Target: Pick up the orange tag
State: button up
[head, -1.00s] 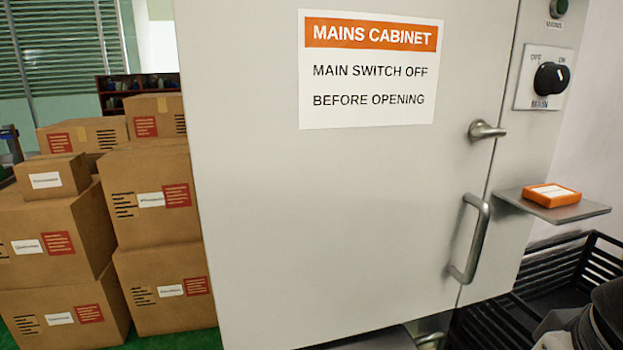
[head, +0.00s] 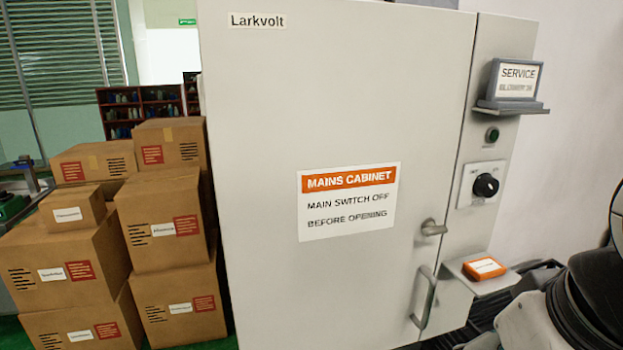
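The orange tag (head: 484,268) is a small flat orange block with a white label on top. It lies on a small grey shelf (head: 490,284) that sticks out from the right side of the mains cabinet (head: 330,270), in the head view. A dark and light part of my arm shows at the lower right, to the right of the shelf. My gripper's fingers are not visible. Nothing is seen touching the tag.
The cabinet has a closed door with a lever (head: 432,228) and a bar handle (head: 424,298). A rotary switch (head: 486,186) and a service sign (head: 516,80) are above the shelf. Stacked cartons (head: 165,235) stand left. A black crate (head: 535,272) is partly hidden behind my arm.

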aim_at(484, 269)
jog(key=i+j+z, duration=0.1)
jog(key=z, duration=0.3)
jog(key=i+j+z, duration=0.2)
jog(key=z, duration=0.2)
jog(key=i+j+z, duration=0.2)
jog(key=z, duration=0.25)
